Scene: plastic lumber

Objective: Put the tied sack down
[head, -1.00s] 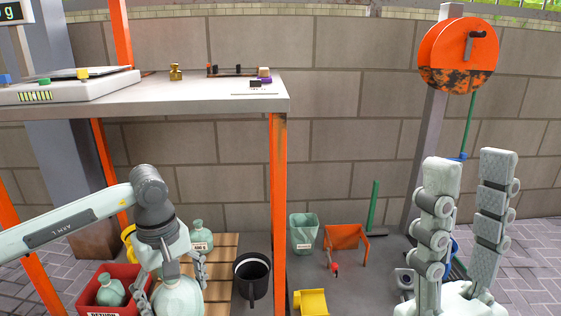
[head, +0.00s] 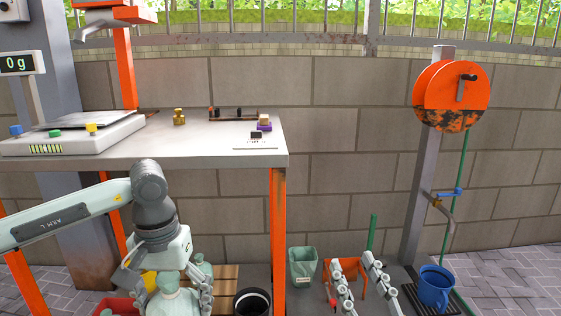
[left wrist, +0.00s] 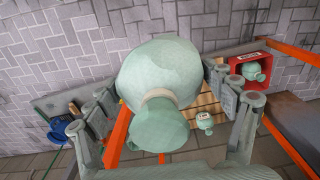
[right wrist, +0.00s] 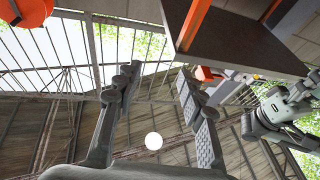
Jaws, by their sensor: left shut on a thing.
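My left gripper (head: 174,290) is shut on a pale green tied sack (head: 172,303). In the left wrist view the sack (left wrist: 160,70) fills the space between the two fingers, its tied neck toward the camera. It appears raised above the floor and beside a slatted wooden pallet (left wrist: 208,98); its underside is hidden. My right gripper (head: 358,282) is open and empty low in the head view. Its fingers also stand apart in the right wrist view (right wrist: 158,98).
A smaller labelled sack (left wrist: 204,121) is by the pallet, and another lies in a red crate (left wrist: 236,70). A black bucket (head: 252,302), green bin (head: 302,266) and orange table leg (head: 278,235) stand right of the held sack. A blue bucket (head: 434,287) is farther right.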

